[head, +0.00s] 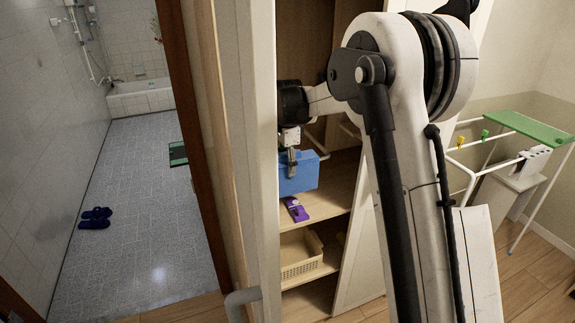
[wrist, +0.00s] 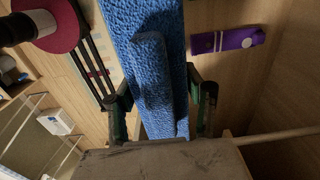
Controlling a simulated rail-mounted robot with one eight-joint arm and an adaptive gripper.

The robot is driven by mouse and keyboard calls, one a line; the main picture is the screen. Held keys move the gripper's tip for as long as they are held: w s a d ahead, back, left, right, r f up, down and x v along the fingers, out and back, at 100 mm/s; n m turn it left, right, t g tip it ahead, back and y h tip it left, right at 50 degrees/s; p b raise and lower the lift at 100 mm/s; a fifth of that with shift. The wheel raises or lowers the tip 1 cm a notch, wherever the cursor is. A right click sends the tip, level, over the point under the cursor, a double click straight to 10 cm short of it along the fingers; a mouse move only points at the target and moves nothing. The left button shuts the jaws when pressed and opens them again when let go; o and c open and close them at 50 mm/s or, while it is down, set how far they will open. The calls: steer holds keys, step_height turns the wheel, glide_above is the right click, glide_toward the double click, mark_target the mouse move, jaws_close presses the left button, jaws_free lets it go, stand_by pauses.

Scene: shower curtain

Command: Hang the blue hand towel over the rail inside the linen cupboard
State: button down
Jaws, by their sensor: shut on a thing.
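The blue hand towel (head: 298,178) hangs folded inside the open linen cupboard, above a shelf. My gripper (head: 291,150) is above it, pointing down and shut on its upper part. In the wrist view the towel (wrist: 140,40) runs between the two dark fingers (wrist: 163,100), one on each side. A pale rod, seemingly the rail (wrist: 280,135), runs in from the right edge of the wrist view towards the gripper. A short pale bar also shows beside the towel in the head view (head: 318,146). I cannot tell whether the towel lies over the rail or only beside it.
A purple packet (head: 296,209) lies on the shelf below the towel. A beige basket (head: 300,256) stands on a lower shelf. The cupboard's pale front edge (head: 250,150) is close on the left. A drying rack (head: 500,150) stands at the right.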

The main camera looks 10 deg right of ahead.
steer(key=shift+f+b, duration=0.3)
steer(key=shift+f, duration=0.1)
stand_by(0.3)
steer(key=c, duration=0.8)
jaws_free()
step_height(320, 180, up, 12)
steer(key=shift+r, duration=0.1)
